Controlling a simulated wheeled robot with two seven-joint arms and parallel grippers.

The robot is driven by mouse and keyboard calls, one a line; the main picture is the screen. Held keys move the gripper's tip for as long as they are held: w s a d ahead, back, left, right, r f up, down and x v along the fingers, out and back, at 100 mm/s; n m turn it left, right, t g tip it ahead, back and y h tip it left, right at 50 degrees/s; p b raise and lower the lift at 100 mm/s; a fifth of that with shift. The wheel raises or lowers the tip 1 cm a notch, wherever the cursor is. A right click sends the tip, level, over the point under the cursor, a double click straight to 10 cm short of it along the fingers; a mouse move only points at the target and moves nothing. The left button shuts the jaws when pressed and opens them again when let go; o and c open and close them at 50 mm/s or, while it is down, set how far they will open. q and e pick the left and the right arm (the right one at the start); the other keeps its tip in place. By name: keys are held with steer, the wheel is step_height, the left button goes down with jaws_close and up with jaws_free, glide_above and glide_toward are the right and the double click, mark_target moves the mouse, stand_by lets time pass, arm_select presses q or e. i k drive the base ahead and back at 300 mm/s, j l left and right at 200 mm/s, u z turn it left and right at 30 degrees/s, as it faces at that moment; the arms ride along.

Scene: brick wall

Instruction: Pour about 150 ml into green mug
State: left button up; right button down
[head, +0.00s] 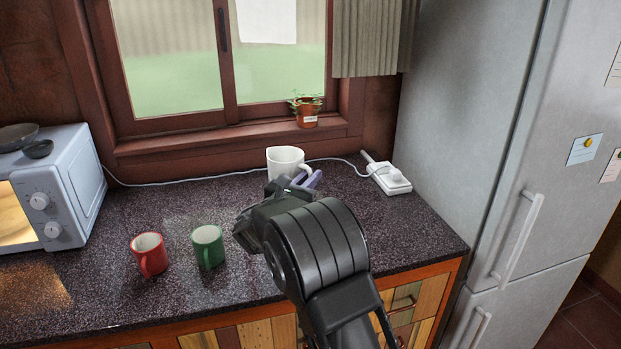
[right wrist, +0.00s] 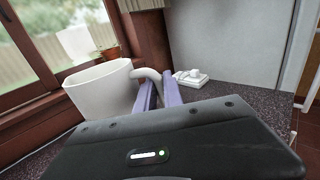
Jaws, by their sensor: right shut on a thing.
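The green mug (head: 208,246) stands upright on the dark speckled counter, left of my right arm. A white jug (head: 285,161) with a handle is farther back, near the window. My right gripper (head: 307,180) is at the jug's handle. In the right wrist view, the fingers of my right gripper (right wrist: 160,92) are shut on the handle of the white jug (right wrist: 100,90). The jug looks upright or nearly so; I cannot tell whether it touches the counter. What is inside the jug and the mug cannot be made out. My left gripper is not in view.
A red mug (head: 149,255) stands close left of the green mug. A microwave (head: 70,190) is at the left. A white power strip (head: 389,178) with a cable lies at the back right, before the fridge (head: 480,120). A potted plant (head: 307,116) sits on the sill.

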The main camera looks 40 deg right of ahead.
mark_target(207, 241)
steer(key=k, duration=1)
